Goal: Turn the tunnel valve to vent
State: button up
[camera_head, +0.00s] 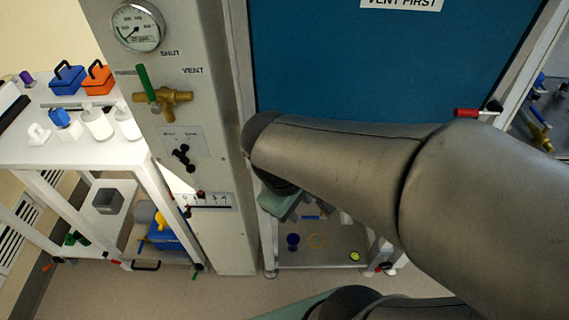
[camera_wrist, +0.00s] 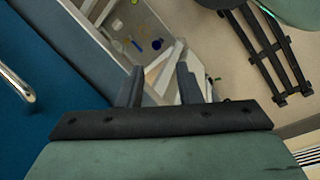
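The tunnel valve (camera_head: 176,97) is a brass fitting on the grey column, below a round gauge (camera_head: 137,26). Its green lever (camera_head: 147,83) stands nearly upright, top leaning slightly left. The "SHUT" label (camera_head: 170,53) is above right of the lever, the "VENT" label (camera_head: 193,71) is to its right, and a small label, hard to read, is to its left. My gripper (camera_wrist: 159,68) is open, with nothing between its fingers. In the head view it is low, right of the column and well below the valve, mostly hidden by my arm. The wrist view does not show the valve.
A blue door (camera_head: 350,65) marked "VENT FIRST" is right of the column, with a red-gripped handle (camera_head: 468,113). A white bench (camera_head: 75,150) with bottles and boxes stands left. Black controls (camera_head: 182,155) sit below the valve. A low shelf (camera_head: 325,250) holds small items.

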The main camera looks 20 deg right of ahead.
jog(key=m+y, duration=0.1)
jog(key=m, duration=0.1)
jog(key=m+y, duration=0.1)
jog(key=m, duration=0.1)
jog(key=f+m+y, duration=0.1)
jog(key=m, duration=0.1)
jog(key=shift+s, duration=0.4)
